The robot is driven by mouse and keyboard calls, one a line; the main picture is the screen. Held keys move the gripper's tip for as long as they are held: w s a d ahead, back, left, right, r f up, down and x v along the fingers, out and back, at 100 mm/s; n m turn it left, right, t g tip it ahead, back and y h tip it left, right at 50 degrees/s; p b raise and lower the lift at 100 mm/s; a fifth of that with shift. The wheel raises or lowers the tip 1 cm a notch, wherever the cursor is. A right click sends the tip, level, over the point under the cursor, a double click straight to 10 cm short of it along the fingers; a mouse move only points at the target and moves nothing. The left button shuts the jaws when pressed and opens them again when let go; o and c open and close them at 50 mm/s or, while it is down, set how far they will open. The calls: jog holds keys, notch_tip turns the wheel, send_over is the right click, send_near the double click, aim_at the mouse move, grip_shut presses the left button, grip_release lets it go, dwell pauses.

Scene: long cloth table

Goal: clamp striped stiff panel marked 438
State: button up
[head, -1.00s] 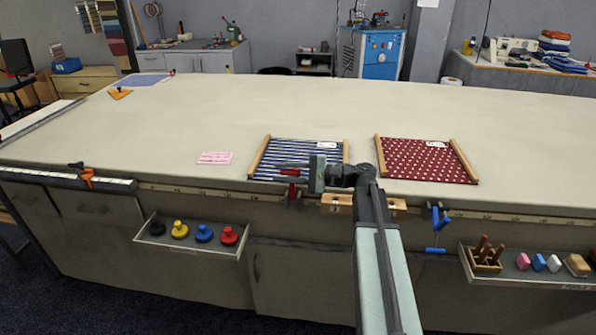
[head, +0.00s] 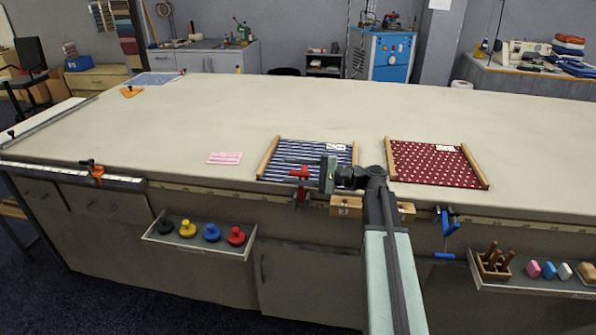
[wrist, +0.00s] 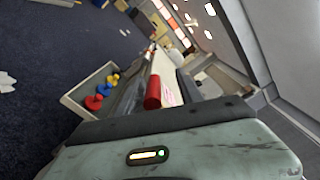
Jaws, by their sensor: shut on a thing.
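The blue-and-white striped panel (head: 300,152) lies flat at the table's front edge, with wooden strips along its left and right sides. Its white label (head: 336,147) is too small to read. My gripper (head: 318,174) is at the panel's front edge, shut on a red clamp (head: 300,174). The clamp's upper part shows over the panel's front edge and its lower part hangs before the table edge. I cannot tell whether it presses on the panel. In the wrist view a red cylinder (wrist: 153,92), likely the clamp's handle, stands just beyond my gripper.
A red dotted panel (head: 433,163) lies to the right. A pink slip (head: 225,158) lies to the left. An orange clamp (head: 96,173) and a blue clamp (head: 445,232) sit at the front edge. Open drawers hold coloured knobs (head: 212,232) and blocks (head: 548,270). The table's middle is clear.

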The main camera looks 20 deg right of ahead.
jog(key=v, duration=0.7)
jog(key=shift+d, duration=0.2)
jog(key=shift+s, duration=0.1)
